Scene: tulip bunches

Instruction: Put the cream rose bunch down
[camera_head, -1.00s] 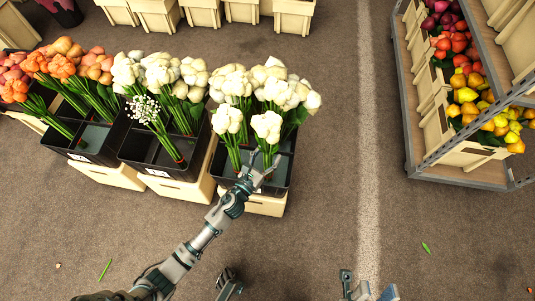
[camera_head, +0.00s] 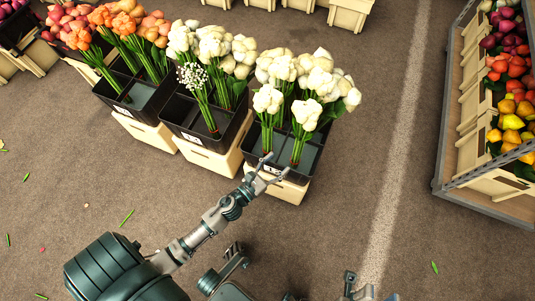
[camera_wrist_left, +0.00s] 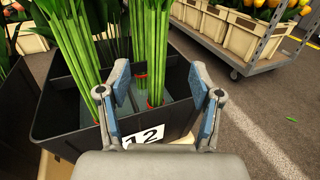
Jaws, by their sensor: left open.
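Cream rose bunches (camera_head: 306,112) stand in the rightmost black bin (camera_head: 310,160), among several cream bunches with green stems. In the left wrist view, stems with red bands (camera_wrist_left: 157,60) stand upright inside the black bin, beyond my fingers. My left gripper (camera_head: 268,168) is open and empty at the bin's front edge. The left wrist view shows its two fingers (camera_wrist_left: 160,95) apart, with the label "12" between them and nothing held. I cannot tell which bunch is the one named.
The middle black bin (camera_head: 205,130) holds more cream bunches and a small white-flowered bunch (camera_head: 196,78). Orange bunches (camera_head: 130,30) stand further left. The floor between is clear.

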